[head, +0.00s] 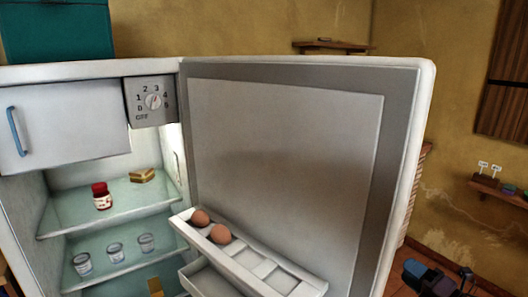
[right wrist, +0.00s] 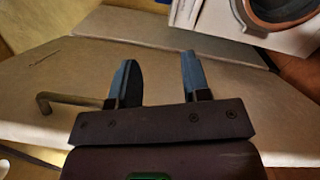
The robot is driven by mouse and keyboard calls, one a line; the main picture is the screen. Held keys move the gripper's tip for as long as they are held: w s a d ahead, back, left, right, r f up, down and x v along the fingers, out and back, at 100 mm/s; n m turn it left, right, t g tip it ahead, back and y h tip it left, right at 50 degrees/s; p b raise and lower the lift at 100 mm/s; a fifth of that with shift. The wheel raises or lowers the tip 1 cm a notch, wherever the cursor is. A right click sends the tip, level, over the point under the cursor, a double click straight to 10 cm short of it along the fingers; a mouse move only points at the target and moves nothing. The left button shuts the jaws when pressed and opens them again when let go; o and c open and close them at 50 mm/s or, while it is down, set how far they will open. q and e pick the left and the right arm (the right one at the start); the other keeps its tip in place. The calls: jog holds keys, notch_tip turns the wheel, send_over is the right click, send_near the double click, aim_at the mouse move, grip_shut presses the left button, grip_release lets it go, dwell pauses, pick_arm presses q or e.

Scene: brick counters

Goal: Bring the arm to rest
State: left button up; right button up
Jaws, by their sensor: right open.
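My right gripper (head: 428,277) shows at the bottom right edge of the head view, to the right of the open fridge door (head: 408,160). In the right wrist view the same gripper (right wrist: 158,72) has its two blue-tipped fingers apart, with nothing between them. Behind the fingers is a pale flat surface (right wrist: 80,75), with a bent brownish bar to the left. My left gripper is not in view.
The fridge stands open on the left, with a red jar (head: 101,196), a yellow item (head: 142,176) and small glasses (head: 115,252) on its shelves. Two brown eggs (head: 220,234) sit in the door rack. A wooden wall shelf (head: 500,192) is at the right.

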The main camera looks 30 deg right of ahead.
jog(key=s+a+f+m+g+h, duration=0.3)
jog(key=a+f+m+g, duration=0.25)
jog(key=a+m, duration=0.2)
jog(key=s+a+f+m+g+h, duration=0.2)
jog(key=s+a+f+m+g, duration=0.2)
jog(key=a+f+m, duration=0.3)
jog(key=s+a+r+m+g+y, duration=0.1)
jog(key=s+a+m+g+y, duration=0.1)
jog(key=s+a+m+g, duration=0.45)
jog(key=s+a+r+m+g+y, duration=0.15)
jog(key=s+a, duration=0.25)
jog(key=a, duration=0.5)
jog(key=w+f+n+t+y+p, duration=0.1)
jog(key=w+f+t, duration=0.5)
jog(key=w+t, duration=0.3)
jog(key=shift+w+f+t+p, duration=0.25)
jog(key=shift+t+p, duration=0.1)
jog(key=shift+t, duration=0.1)
jog(key=shift+n, duration=0.25)
jog(key=shift+s, duration=0.15)
